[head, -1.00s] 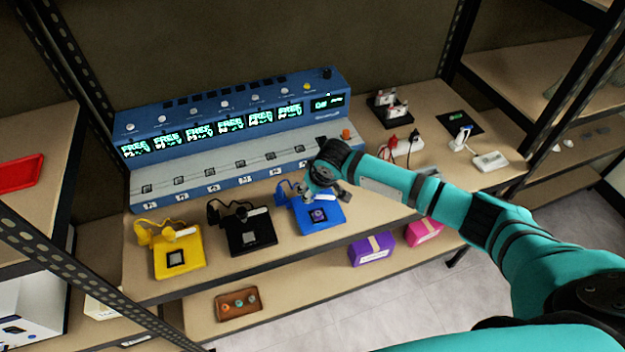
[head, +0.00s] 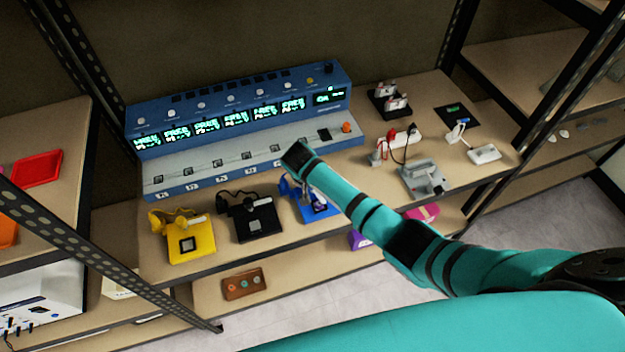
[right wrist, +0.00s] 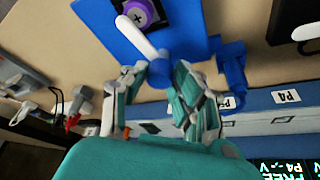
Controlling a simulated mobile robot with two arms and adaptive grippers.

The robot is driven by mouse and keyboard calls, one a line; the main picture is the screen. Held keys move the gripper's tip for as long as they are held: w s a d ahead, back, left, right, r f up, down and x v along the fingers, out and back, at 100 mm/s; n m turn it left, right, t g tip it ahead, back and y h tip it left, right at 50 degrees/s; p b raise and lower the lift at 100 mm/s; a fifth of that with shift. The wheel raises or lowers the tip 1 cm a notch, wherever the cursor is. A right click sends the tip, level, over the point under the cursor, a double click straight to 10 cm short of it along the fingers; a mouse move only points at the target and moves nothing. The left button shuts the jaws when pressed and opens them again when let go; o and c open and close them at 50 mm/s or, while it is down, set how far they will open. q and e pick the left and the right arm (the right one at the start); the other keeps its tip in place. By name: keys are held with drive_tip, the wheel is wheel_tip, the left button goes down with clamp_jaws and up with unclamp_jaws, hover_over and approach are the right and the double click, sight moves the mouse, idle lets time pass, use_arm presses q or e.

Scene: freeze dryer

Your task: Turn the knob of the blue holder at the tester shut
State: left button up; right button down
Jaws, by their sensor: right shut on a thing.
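The blue holder (head: 326,216) stands on the tabletop in front of the tester (head: 240,115), partly hidden by my right arm in the head view. In the right wrist view the blue holder (right wrist: 95,25) carries a purple part (right wrist: 143,12) with a grey cross-marked disc, and a white lever (right wrist: 137,38) reaches over it. My right gripper (right wrist: 160,78) has its fingers on both sides of the holder's blue knob (right wrist: 172,68) at the lever's end, and is shut on it. The exact finger contact is partly hidden. My left gripper is out of view.
A black holder (head: 257,226) and a yellow holder (head: 192,252) stand left of the blue one. Purple and pink boxes (head: 424,213) lie on the shelf below.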

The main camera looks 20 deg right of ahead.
drive_tip(key=shift+m+h, duration=0.3)
drive_tip(key=shift+m, duration=0.9)
drive_tip(key=shift+w+g, duration=0.1)
drive_tip(key=shift+g, duration=0.2)
drive_tip(key=c, duration=1)
unclamp_jaws()
drive_tip(key=shift+c, duration=0.2)
drive_tip(key=shift+a+r, duration=0.1)
drive_tip(key=shift+r, duration=0.15)
drive_tip(key=v, duration=1.1)
drive_tip(key=shift+r, duration=0.25)
